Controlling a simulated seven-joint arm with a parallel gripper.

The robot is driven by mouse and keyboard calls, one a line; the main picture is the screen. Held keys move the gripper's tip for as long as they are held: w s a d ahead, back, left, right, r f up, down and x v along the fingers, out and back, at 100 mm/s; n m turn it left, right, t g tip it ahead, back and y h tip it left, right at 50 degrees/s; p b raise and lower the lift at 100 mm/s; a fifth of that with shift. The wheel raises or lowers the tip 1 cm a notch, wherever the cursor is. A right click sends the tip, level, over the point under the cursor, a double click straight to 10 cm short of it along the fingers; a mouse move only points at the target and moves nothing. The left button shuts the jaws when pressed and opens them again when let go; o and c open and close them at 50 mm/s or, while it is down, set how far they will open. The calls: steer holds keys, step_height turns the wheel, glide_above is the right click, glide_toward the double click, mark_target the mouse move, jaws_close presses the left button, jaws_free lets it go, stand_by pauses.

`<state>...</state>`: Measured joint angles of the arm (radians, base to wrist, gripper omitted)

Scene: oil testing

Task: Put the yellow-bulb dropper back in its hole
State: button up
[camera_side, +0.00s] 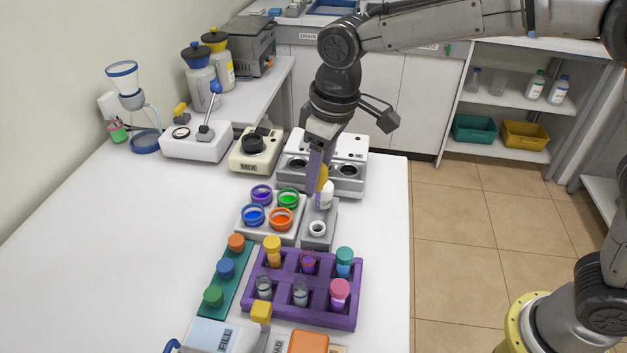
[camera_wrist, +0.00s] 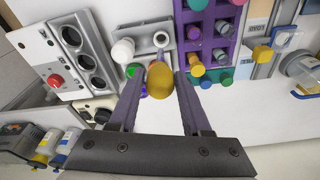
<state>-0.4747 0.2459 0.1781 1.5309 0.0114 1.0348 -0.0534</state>
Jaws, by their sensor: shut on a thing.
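My gripper (camera_side: 317,188) is shut on the yellow-bulb dropper (camera_side: 323,177) above the far end of a grey stand (camera_side: 319,240). In the wrist view the dropper's rounded yellow bulb (camera_wrist: 160,80) sits between the two fingers. The dropper's lower part is mostly hidden, and I cannot tell where its tip is.
Left of the stand is a tray with several coloured dishes (camera_side: 281,218). A purple rack (camera_side: 312,313) with capped tubes stands nearer the camera, beside a green strip (camera_side: 224,281). A white machine with round wells (camera_side: 298,181) stands behind. The table's left side is clear.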

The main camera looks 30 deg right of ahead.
mark_target(319, 187)
steer(key=shift+f, duration=1.75)
steer(key=shift+f, duration=3.35)
stand_by(0.5)
stand_by(0.6)
steer(key=o, duration=0.8)
steer(key=shift+o, duration=0.2)
steer(key=shift+r, duration=0.1)
